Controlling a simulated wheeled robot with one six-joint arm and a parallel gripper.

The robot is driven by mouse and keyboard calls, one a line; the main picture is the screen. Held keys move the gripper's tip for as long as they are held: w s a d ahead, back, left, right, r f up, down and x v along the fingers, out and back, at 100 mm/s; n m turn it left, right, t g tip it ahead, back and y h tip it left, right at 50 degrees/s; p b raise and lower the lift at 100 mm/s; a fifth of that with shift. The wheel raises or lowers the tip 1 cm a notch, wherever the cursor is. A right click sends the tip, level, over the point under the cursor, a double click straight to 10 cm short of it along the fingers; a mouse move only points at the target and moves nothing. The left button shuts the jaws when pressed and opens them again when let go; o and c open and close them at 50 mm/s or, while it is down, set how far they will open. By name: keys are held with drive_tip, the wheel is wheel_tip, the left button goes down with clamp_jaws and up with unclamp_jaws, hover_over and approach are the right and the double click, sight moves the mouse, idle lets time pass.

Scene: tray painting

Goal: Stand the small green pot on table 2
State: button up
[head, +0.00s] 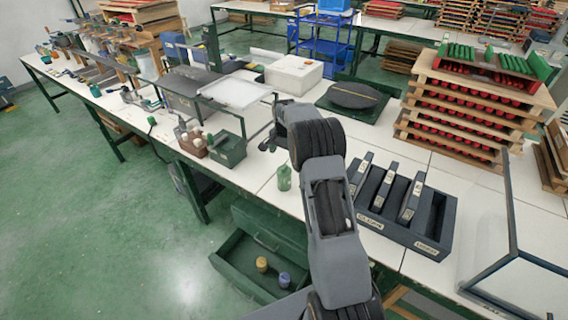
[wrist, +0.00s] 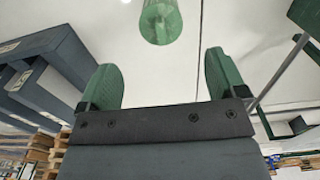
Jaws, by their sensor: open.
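The small green pot (head: 284,177) stands on the white table top (head: 262,184) near its front edge, left of the dark slotted rack. My gripper is open in the wrist view (wrist: 161,65), with one green finger on each side and nothing between them. The pot also shows there (wrist: 160,22), beyond the fingertips and roughly centred between them, cut off by the top edge. It is apart from both fingers. In the head view my arm hangs over the table just right of the pot. I cannot see a table number.
A dark rack (head: 424,248) with upright slabs stands right of my arm. A dark green box (head: 228,150) and brown bottles (head: 193,143) stand left of the pot. Below the table edge, an open green drawer (head: 232,248) holds a yellow pot (head: 262,264) and a blue pot (head: 284,280).

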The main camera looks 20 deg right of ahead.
drive_tip(key=s+a+r+n+t, duration=0.1)
drive_tip(key=s+a+r+n, duration=0.15)
drive_tip(key=s+r, duration=0.4)
drive_tip(key=s+a+r+n+t, duration=0.1)
drive_tip(key=s+a+r+n, duration=0.1)
drive_tip(key=s+a+r, duration=0.45)
drive_tip(key=s+a+r+n+t, duration=0.1)
drive_tip(key=s+n, duration=0.2)
drive_tip(key=s, duration=0.6)
drive_tip(key=s+a+r+n+t, duration=0.1)
drive_tip(key=s+a+n, duration=0.1)
drive_tip(key=s, duration=0.7)
drive_tip(key=shift+s+a+n, duration=0.25)
drive_tip(key=shift+n, duration=0.6)
